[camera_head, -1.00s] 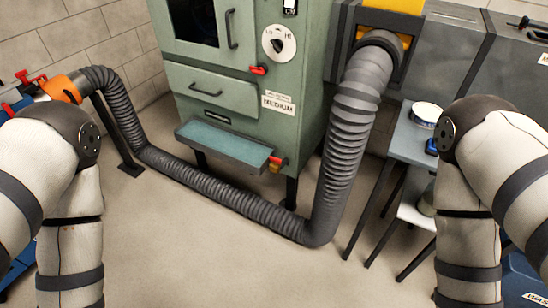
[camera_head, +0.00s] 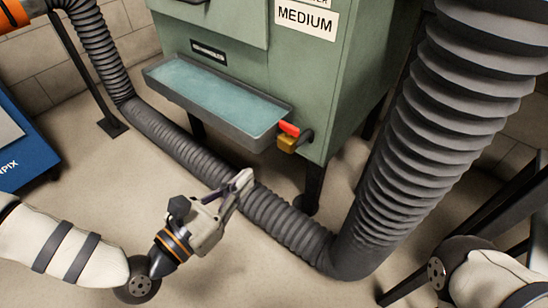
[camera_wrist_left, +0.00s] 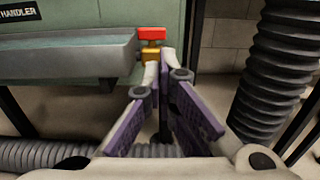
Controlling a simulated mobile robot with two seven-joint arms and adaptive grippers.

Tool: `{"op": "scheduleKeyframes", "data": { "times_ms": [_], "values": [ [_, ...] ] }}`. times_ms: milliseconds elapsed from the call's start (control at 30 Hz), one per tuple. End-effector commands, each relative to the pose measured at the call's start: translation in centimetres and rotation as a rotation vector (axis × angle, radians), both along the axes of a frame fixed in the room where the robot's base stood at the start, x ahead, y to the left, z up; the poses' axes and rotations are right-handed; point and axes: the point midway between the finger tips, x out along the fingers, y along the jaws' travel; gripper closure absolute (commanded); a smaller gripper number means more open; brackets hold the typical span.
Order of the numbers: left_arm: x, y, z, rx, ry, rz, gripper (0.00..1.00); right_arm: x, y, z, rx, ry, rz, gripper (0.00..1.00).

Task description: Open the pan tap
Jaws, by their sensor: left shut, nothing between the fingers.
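The pan tap has a red handle (camera_head: 289,128) above a brass body (camera_head: 288,144) at the right front corner of the drip pan (camera_head: 243,139). In the left wrist view the red handle (camera_wrist_left: 152,34) lies crosswise over the brass body (camera_wrist_left: 151,55). The pan holds bluish liquid. My left gripper (camera_head: 244,179) is shut and empty, in front of and below the tap, apart from it in the head view. In the left wrist view its fingertips (camera_wrist_left: 158,72) appear just below the brass body, partly covering what is under it. My right gripper is out of view.
The green cabinet (camera_head: 365,80) stands behind the pan. A ribbed black duct (camera_head: 280,217) runs along the floor behind my left gripper and rises thickly (camera_head: 420,150) on the right. A blue box (camera_head: 25,160) stands at the left.

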Motion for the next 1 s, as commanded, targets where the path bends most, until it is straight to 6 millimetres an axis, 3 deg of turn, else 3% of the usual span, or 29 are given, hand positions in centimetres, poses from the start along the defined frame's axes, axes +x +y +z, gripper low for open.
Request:
{"op": "scheduleKeyframes", "data": {
  "times_ms": [600,800,1000],
  "values": [
    [9.5,-7.1,0.2,0.001,0.000,-0.003,1.00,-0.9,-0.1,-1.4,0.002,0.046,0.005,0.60],
    [10.8,-8.1,0.3,0.002,0.002,-0.004,1.00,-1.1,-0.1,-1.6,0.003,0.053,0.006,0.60],
    [11.0,-8.2,0.4,0.001,0.002,-0.003,1.00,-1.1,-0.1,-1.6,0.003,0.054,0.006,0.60]
  ]
}}
